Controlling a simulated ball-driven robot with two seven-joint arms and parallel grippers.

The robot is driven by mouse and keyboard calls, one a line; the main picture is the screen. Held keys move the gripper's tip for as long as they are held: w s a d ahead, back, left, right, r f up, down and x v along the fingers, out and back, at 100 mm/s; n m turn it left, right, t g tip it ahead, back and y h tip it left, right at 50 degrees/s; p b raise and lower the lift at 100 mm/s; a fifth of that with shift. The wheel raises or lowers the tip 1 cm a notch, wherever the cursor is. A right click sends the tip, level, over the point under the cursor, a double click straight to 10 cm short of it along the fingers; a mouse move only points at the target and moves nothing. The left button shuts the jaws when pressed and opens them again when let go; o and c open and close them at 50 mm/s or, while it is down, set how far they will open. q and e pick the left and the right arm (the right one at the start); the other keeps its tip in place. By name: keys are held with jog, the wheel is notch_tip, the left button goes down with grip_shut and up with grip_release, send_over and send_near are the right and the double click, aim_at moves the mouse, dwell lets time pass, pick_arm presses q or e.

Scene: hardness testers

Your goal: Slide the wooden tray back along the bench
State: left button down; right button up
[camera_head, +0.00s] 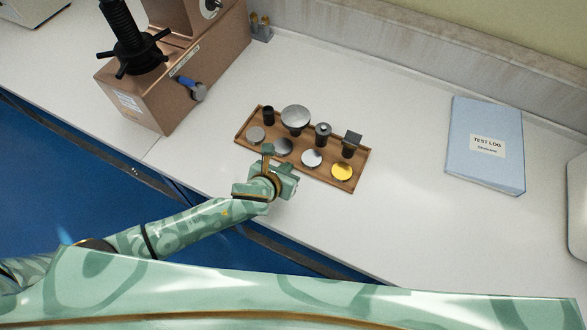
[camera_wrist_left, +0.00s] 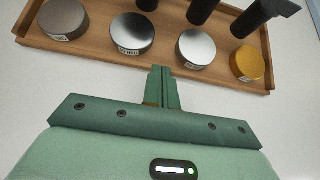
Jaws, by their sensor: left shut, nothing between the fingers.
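The wooden tray (camera_head: 328,183) lies flat on the white bench and holds several round metal discs and dark anvils or fittings. A yellow disc (camera_head: 342,172) sits at its right end, and a flat-topped silver piece (camera_head: 296,116) stands at its back. My left gripper (camera_head: 267,152) is at the tray's front edge, left of its middle. In the left wrist view the shut, empty fingers (camera_wrist_left: 162,88) point at the tray's near rim (camera_wrist_left: 100,57); I cannot tell whether they touch it. My right gripper is not in view.
A brown hardness tester (camera_head: 165,85) with a black screw stands to the left. A blue test log binder (camera_head: 487,145) lies to the right. Small holders (camera_head: 260,28) stand by the back ledge (camera_head: 400,75). Clear bench lies between the tray and the ledge.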

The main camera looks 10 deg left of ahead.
aim_at(307, 135)
pick_arm(q)
jog(key=shift+w+d, duration=0.2)
jog(key=shift+w, duration=0.5)
jog(key=shift+w+d, duration=0.25)
jog(key=shift+w, duration=0.4)
jog(key=shift+w+d, duration=0.2)
jog(key=shift+w, duration=0.6)
jog(key=shift+w+d+f+b, duration=0.1)
jog(key=shift+w+d+b, duration=0.3)
jog(key=shift+w, duration=0.65)
jog(key=shift+w+d+b, duration=0.35)
jog(key=shift+w, duration=0.65)
jog(key=shift+w+d+f+b, duration=0.1)
jog(key=shift+w+d+b, duration=0.3)
jog(key=shift+w, duration=0.65)
jog(key=shift+w+d+b, duration=0.4)
jog(key=shift+w+b, duration=0.2)
jog(key=shift+w, duration=0.45)
jog(key=shift+w+d+b, duration=0.4)
jog(key=shift+w+b, duration=0.25)
jog(key=shift+w, duration=0.45)
jog(key=shift+w+d+b, duration=0.4)
jog(key=shift+w+b, duration=0.2)
jog(key=shift+w, duration=0.45)
